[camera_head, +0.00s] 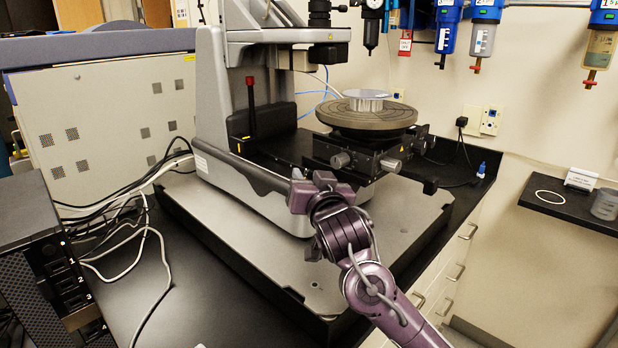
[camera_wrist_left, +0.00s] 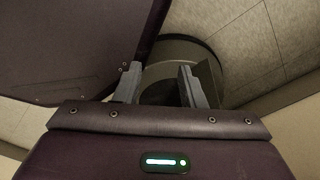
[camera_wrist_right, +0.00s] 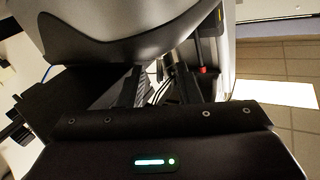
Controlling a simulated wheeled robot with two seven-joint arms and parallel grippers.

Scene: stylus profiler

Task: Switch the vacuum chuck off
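The vacuum chuck is the round grey-brown disc (camera_head: 366,115) on the profiler's stage, with a silvery round piece (camera_head: 366,100) on top. A black lever with a red tip (camera_head: 250,95) stands upright at the left of the stage; a red-tipped part also shows in the right wrist view (camera_wrist_right: 202,70). I cannot tell which part switches the vacuum. My right gripper (camera_head: 308,188) is in front of the profiler's base, below and to the right of the lever and apart from it. It looks open and empty in its wrist view. My left gripper (camera_wrist_left: 158,85) is open and empty, outside the head view.
The grey profiler body (camera_head: 215,95) and its plinth (camera_head: 205,205) stand close to my right gripper. Loose cables (camera_head: 140,215) lie on the black bench at left, near a black computer case (camera_head: 40,250). Blue-topped filter units (camera_head: 447,30) hang at upper right. A shelf (camera_head: 580,208) juts out at right.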

